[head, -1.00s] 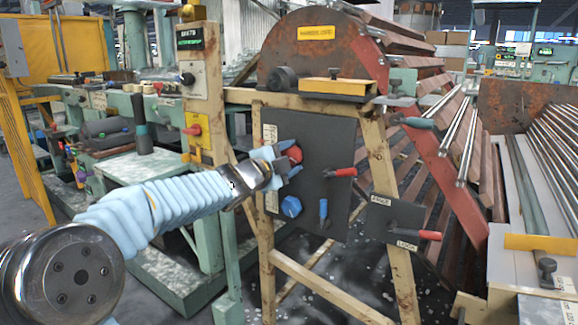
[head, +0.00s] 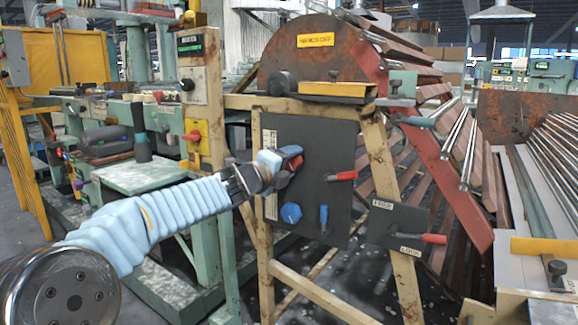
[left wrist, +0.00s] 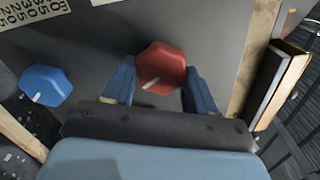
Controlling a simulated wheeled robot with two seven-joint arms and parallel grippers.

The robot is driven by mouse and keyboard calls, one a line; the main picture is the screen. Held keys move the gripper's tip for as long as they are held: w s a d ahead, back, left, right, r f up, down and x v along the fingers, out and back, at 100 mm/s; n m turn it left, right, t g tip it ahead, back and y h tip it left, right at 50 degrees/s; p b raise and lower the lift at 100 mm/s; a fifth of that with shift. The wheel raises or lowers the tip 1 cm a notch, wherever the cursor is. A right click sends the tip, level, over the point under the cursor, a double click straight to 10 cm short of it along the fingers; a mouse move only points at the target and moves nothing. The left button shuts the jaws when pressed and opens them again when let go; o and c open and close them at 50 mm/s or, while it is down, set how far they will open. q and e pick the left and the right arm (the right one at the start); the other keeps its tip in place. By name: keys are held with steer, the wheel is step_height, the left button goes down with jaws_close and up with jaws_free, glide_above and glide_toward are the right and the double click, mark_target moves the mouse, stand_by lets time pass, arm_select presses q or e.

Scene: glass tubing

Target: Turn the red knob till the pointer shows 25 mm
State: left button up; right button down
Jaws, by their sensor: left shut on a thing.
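The red knob (head: 294,163) sits on the dark upright panel (head: 335,145). In the left wrist view the red knob (left wrist: 161,62) is faceted, with a white pointer mark on its lower left side. My left gripper (head: 284,160) is at the knob, with one blue finger on each side of it in the left wrist view (left wrist: 161,82); it is shut on the knob. A label strip with numbers (left wrist: 38,14) shows at the top left of the wrist view, only partly readable. My right gripper is not in view.
A blue knob (head: 291,213) sits below the red one, also seen in the left wrist view (left wrist: 46,85). Red-handled (head: 343,176) and blue-handled (head: 323,217) levers stick out of the panel nearby. The wooden frame post (head: 382,170) stands right of the panel.

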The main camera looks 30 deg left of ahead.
arm_select(q)
steer(key=shift+f, duration=0.15)
stand_by(0.3)
steer(key=o, duration=1)
steer(key=s, duration=0.4)
steer(key=s+p, duration=0.1)
steer(key=s, duration=0.4)
steer(key=s+a, duration=0.1)
steer(key=s, duration=0.3)
steer(key=shift+s+p, duration=0.3)
steer(key=shift+s, duration=0.1)
steer(key=shift+w, duration=0.1)
